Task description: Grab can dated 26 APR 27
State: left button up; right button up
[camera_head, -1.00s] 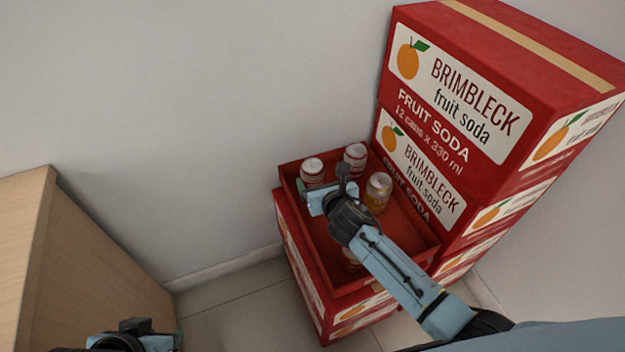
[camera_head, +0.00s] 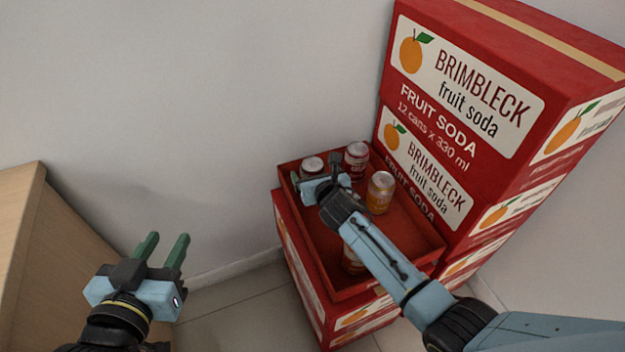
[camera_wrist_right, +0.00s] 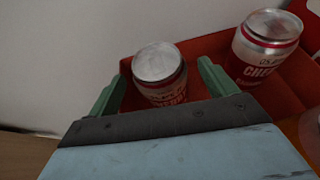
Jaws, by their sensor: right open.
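An open red tray (camera_head: 408,262) holds several cans. A red can (camera_head: 312,165) is in its back left corner, and a red can (camera_head: 356,160) is to the right of it. An orange can (camera_head: 380,192) is right of my right arm, and another can (camera_head: 350,260) is partly hidden by it. My right gripper (camera_head: 315,172) is open at the back left can. In the right wrist view that can (camera_wrist_right: 165,88) shows between the two spread fingers; the other red can (camera_wrist_right: 265,50) reads "CHE…". No date is legible. My left gripper (camera_head: 166,246) is open and empty, away from the tray.
The tray sits on a red carton (camera_head: 300,268). A taller stack of Brimbleck fruit soda cartons (camera_head: 490,95) stands directly right of it. A grey wall (camera_head: 200,90) is behind. A wooden counter (camera_head: 25,225) is at the left. Floor shows between counter and cartons.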

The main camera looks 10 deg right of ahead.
jog(key=shift+c, duration=0.4)
jog(key=c, duration=1.2)
jog(key=shift+r, duration=0.1)
jog(key=shift+c, duration=0.2)
